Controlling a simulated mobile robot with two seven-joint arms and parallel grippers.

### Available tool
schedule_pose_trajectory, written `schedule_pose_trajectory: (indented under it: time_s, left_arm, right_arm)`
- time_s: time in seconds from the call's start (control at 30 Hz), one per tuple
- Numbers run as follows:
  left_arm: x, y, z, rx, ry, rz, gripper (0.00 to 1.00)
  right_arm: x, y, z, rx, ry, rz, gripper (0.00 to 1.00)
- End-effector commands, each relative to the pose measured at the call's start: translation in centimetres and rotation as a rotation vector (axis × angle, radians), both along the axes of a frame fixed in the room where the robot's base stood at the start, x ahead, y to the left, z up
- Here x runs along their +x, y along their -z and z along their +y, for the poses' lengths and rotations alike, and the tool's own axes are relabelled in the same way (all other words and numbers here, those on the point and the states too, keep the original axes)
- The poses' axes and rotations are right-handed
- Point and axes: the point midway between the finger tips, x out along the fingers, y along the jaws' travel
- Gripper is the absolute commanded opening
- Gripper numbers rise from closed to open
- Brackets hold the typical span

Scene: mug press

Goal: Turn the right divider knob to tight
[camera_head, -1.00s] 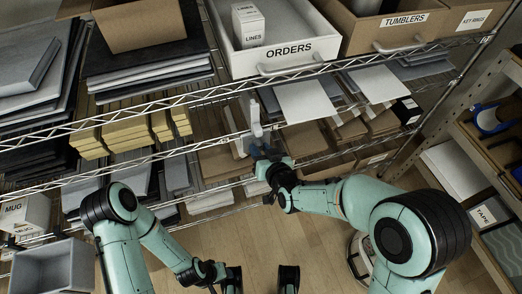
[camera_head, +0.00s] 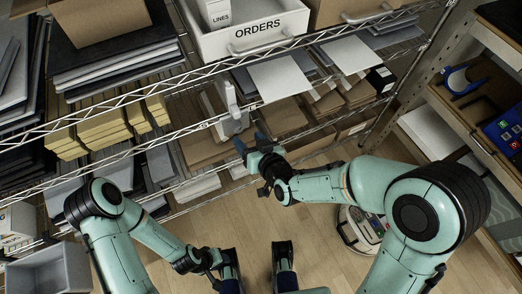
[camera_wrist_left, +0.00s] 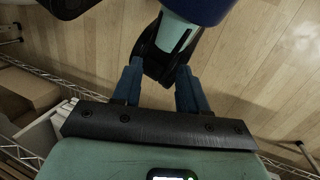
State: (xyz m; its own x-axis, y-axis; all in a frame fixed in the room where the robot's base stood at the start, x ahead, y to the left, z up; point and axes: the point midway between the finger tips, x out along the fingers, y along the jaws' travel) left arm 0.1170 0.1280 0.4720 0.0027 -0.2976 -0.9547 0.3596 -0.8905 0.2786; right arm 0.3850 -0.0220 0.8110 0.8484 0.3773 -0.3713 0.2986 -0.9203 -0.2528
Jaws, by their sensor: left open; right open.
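A pale upright piece (camera_head: 232,99) with a small block at its foot stands at the front of the wire shelf in the head view. It may be the divider and its knob, but I cannot make out a knob or any tight mark. My right gripper (camera_head: 246,143) is open, with dark blue fingers pointing up toward the shelf. It is below and slightly right of the pale piece, apart from it and empty. My left gripper (camera_wrist_left: 160,68) is open and empty in the left wrist view, above the wooden floor and in front of my own body.
The wire shelf rail (camera_head: 180,137) runs across in front of the right gripper. A white ORDERS bin (camera_head: 262,45) sits on the shelf above. Yellow stacks (camera_head: 95,130) lie to the left. A grey box (camera_head: 48,272) is at lower left. A wooden rack (camera_head: 465,125) stands at right.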

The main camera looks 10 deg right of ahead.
Motion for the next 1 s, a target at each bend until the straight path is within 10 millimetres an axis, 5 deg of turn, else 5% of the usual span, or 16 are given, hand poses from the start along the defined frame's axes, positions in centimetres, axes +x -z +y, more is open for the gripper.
schedule_pose_trajectory:
  time_s: [0.2,0.53,1.0]
  left_arm:
    - [-1.0,-1.2,-0.4,-0.012,0.012,0.027,0.43]
    - [4.9,4.4,2.3,0.063,-0.054,-0.129,0.43]
    - [7.5,5.7,3.6,0.096,-0.083,-0.2,0.43]
  right_arm:
    - [-4.8,-2.4,-2.2,0.003,0.002,-0.001,0.59]
    - [-5.7,-2.4,-2.8,-0.004,0.015,-0.003,0.59]
    - [-6.7,-2.9,-2.9,0.0,-0.001,0.002,0.59]
